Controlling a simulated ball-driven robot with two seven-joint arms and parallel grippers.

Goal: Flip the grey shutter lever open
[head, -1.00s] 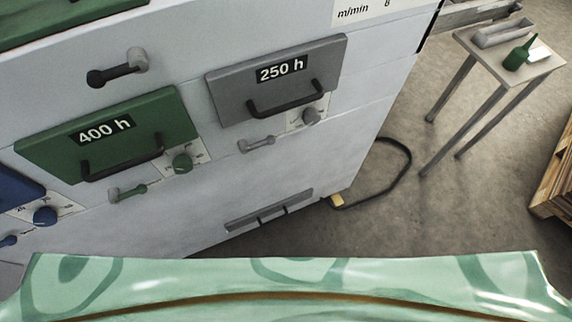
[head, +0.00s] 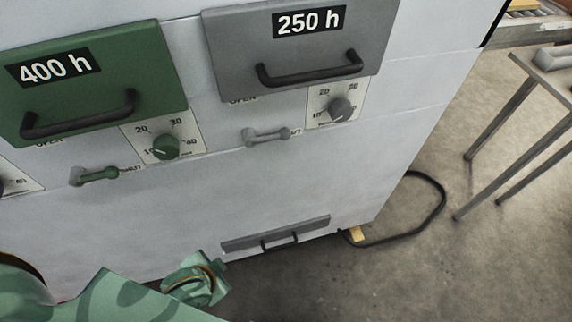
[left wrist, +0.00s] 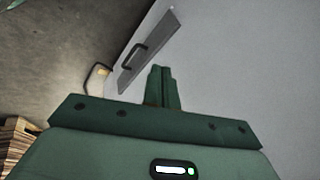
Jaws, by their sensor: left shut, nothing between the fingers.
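The grey shutter lever (head: 267,136) is on the pale cabinet front, below the grey 250 h drawer (head: 325,45). It lies nearly level, its free end pointing right toward the SHUT mark; the OPEN mark is above its left end. In the left wrist view my left gripper (left wrist: 162,73) is shut and empty, its fingers together in front of the cabinet face. In the head view green parts of my arm show at lower left, below and apart from the lever; the fingertips cannot be made out there. My right gripper is not in view.
A grey dial (head: 340,108) sits right of the lever. The green 400 h drawer (head: 90,80), green dial (head: 166,147) and green lever (head: 95,175) are to the left. A low grey panel with handle (head: 276,236) is below. A black cable loop (head: 440,205) lies on the floor.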

